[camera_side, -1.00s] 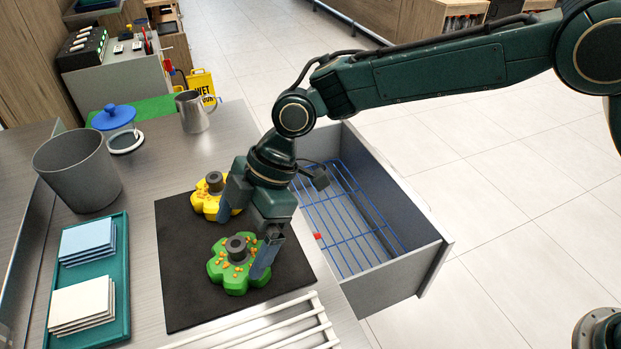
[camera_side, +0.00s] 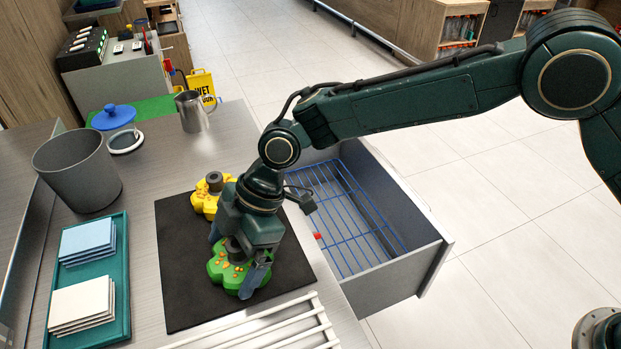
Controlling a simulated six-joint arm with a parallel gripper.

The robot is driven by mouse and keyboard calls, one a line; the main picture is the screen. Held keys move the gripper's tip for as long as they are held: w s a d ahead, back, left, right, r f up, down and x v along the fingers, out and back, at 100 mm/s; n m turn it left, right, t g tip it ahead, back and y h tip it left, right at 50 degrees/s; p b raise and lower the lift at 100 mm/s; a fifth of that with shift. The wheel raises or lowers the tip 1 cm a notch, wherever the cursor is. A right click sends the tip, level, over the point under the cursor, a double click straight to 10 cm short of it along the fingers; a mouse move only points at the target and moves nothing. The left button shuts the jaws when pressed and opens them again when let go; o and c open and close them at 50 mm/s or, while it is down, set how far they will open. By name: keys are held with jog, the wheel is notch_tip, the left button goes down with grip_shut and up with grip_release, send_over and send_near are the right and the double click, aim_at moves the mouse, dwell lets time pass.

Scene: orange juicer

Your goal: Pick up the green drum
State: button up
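The green drum (camera_side: 231,275) is a lobed green piece with orange dots and a dark grey knob on top. It sits on the black mat (camera_side: 182,293). My gripper (camera_side: 240,262) is right over it, pointing down, with one finger at the left of the knob and the other at the right. The fingers look spread apart around the knob, which is partly hidden by the gripper. I cannot tell whether they touch it. The yellow drum (camera_side: 205,199), with a similar grey knob, sits behind it on the mat.
An open grey drawer (camera_side: 395,283) with a blue wire rack (camera_side: 343,213) is at the right. A grey bin (camera_side: 78,172) and a teal tray (camera_side: 122,318) of blue and white tiles stand at the left. A white rack (camera_side: 290,322) lies in front. A metal jug (camera_side: 194,112) stands behind.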

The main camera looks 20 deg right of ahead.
aim_at(230, 247)
jog(key=c, duration=0.5)
jog(key=shift+o, duration=0.2)
jog(key=shift+r, duration=0.2)
notch_tip(230, 247, up, 20)
jog(key=shift+f, duration=0.2)
dwell(0.6)
